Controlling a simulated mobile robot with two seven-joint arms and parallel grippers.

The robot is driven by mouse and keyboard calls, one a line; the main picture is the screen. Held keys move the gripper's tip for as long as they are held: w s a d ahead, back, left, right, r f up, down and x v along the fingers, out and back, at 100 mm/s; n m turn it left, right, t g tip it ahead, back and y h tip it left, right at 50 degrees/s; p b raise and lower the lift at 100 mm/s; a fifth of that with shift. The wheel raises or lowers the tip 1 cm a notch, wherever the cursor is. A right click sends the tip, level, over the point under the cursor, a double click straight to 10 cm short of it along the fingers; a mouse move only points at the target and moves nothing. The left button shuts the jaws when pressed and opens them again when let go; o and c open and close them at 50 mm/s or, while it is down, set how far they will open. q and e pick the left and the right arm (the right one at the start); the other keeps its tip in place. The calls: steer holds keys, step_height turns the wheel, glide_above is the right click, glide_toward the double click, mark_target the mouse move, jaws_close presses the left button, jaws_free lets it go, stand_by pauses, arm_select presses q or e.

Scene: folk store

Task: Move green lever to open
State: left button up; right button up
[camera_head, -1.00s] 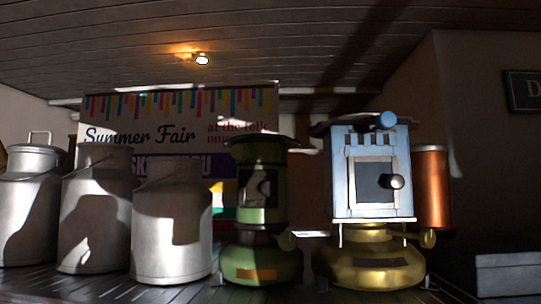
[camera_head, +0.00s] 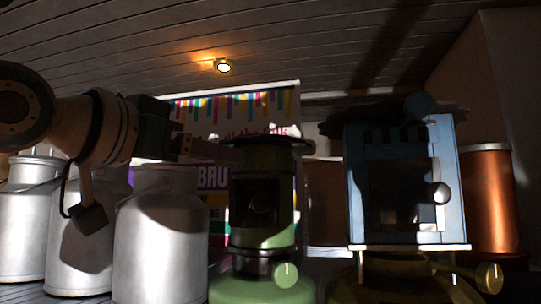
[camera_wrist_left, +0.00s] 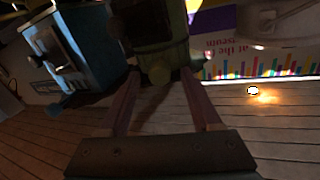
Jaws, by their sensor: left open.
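The green stove (camera_head: 262,215) stands in the middle of the head view, with a dark cap plate on top. Its light green lever (camera_head: 286,275), a round knob with a pale upright mark, sits low on its front. My left gripper (camera_head: 222,152) reaches in from the left at the height of the stove's upper part, well above the lever. In the left wrist view its two reddish fingers (camera_wrist_left: 160,80) are apart, with the green stove (camera_wrist_left: 150,30) beyond the tips and nothing seen between them. Contact with the stove cannot be told. My right gripper is not in view.
A blue stove (camera_head: 455,190) on a brass base with its own knob (camera_head: 489,277) stands to the right. A copper cylinder (camera_head: 488,200) is behind it. Several metal milk cans (camera_head: 160,250) stand left. A colourful banner (camera_head: 215,180) hangs behind.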

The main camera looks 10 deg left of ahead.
arm_select(q)
steer(key=shift+x, duration=1.25)
jaws_close()
stand_by(0.5)
